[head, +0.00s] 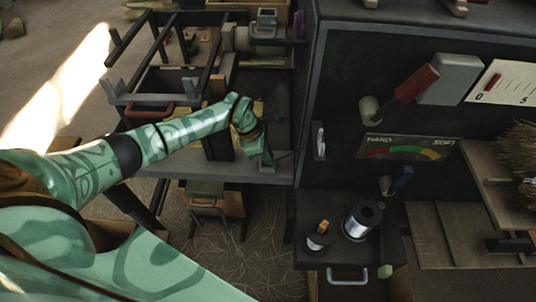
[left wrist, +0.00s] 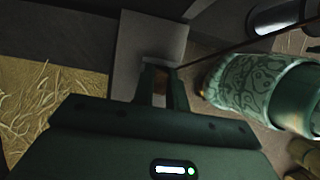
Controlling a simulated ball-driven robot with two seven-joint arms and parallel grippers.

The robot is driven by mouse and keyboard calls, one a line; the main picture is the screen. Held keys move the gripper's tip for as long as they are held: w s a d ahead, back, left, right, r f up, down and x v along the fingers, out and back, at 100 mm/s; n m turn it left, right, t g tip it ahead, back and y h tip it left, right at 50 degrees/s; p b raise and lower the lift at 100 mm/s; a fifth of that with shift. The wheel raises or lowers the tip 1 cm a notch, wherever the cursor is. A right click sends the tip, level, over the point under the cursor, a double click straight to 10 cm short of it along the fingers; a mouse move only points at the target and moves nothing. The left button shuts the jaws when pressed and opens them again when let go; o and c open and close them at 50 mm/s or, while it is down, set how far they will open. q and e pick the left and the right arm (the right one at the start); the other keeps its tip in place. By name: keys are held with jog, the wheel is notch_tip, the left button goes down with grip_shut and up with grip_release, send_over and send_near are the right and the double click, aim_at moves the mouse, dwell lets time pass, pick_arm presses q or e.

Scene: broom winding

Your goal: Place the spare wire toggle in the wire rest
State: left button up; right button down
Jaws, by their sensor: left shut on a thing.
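My left gripper (head: 262,158) is low over the grey bench shelf at the centre of the head view. A thin dark line, like wire, runs from the fingertips to the upper right. A pale grey block or ledge (left wrist: 150,38) lies just beyond the fingertips; I cannot tell whether it is the wire rest. My right gripper is not in view.
A dark tray at the lower right holds a large wire spool (head: 362,221) and a smaller spool (head: 318,239) with an orange piece on top. A dark cabinet (head: 338,95) with a red-handled lever (head: 416,82) stands right of the gripper. A dark frame (head: 158,48) stands behind left.

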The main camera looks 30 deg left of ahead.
pick_arm(q)
jog(key=shift+r, duration=0.1)
jog(key=o, duration=0.8)
jog(key=shift+a+r, duration=0.15)
jog(key=shift+r, duration=0.15)
jog(key=p+v, duration=0.3)
jog(key=v, duration=0.8)
jog(key=shift+s+r, duration=0.1)
jog(key=shift+r, duration=0.1)
